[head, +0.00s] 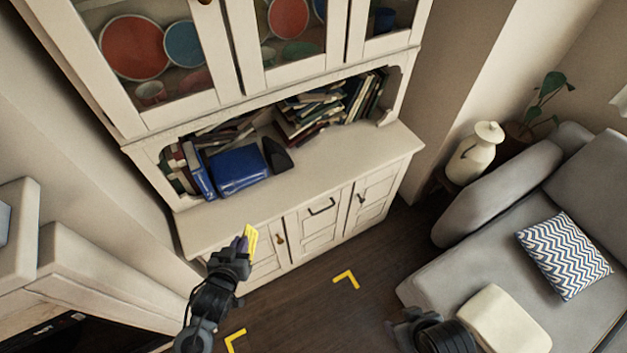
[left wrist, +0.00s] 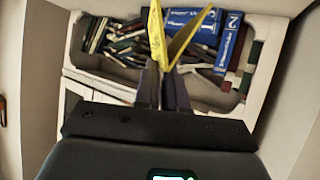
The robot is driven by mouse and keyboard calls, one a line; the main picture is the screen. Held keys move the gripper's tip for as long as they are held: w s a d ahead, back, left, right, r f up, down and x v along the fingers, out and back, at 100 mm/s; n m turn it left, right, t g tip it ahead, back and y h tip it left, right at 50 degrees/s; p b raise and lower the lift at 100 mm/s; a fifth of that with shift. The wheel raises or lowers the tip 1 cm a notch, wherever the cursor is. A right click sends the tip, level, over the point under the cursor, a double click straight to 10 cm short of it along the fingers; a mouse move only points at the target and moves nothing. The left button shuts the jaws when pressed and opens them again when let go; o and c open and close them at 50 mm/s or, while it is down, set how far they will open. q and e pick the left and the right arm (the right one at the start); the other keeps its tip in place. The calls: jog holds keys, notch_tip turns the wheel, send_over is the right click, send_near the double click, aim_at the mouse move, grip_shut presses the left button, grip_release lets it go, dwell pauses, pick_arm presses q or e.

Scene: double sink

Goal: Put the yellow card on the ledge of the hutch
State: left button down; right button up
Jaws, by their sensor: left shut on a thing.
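The yellow card (head: 251,239) is held upright in my left gripper (head: 242,245), in front of the hutch's lower cabinet front. In the left wrist view the card (left wrist: 157,38) stands between the fingertips (left wrist: 162,88) and looks folded, with two yellow faces spread in a V. My left gripper is shut on its lower part. The cream hutch has a ledge (head: 335,163) at mid height, just beyond the card in the head view. A dark part of my right arm shows at the bottom; its fingertips cannot be made out.
Blue books (head: 238,170) and a dark wedge-shaped object (head: 277,155) occupy the ledge's left part; a pile of books (head: 312,108) fills the back. The ledge's front and right are bare. A grey sofa (head: 480,255) stands right, and yellow corner marks (head: 347,279) lie on the floor.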

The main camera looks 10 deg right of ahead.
aim_at(248, 233)
pick_arm(q)
jog(key=shift+m+h, duration=0.5)
jog(key=w+f+b, duration=0.4)
jog(key=w+d+f+b, duration=0.1)
jog(key=w+f+b, duration=0.1)
jog(key=shift+w+f+b, duration=0.15)
jog(key=shift+f+b, duration=0.2)
jog(key=w+b, duration=0.8)
jog(key=b, duration=0.1)
jog(key=shift+h, duration=0.3)
jog(key=shift+w+a+f+b, duration=0.5)
jog(key=shift+w+a+f, duration=0.75)
jog(key=shift+a+f, duration=0.45)
jog(key=shift+w+a+f+b, duration=0.5)
jog(key=shift+w+a+f, duration=0.85)
jog(key=shift+f, duration=0.5)
jog(key=shift+w+a+f+b, duration=0.5)
jog(key=shift+w+a+f, duration=0.65)
jog(key=shift+a+f, duration=0.6)
jog(key=c, duration=1.4)
grip_release()
jog(key=shift+d, duration=0.1)
jog(key=shift+o, duration=1.2)
pick_arm(e)
notch_tip(248, 233, down, 21)
jog(key=shift+a, duration=0.25)
jog(key=shift+r, duration=0.15)
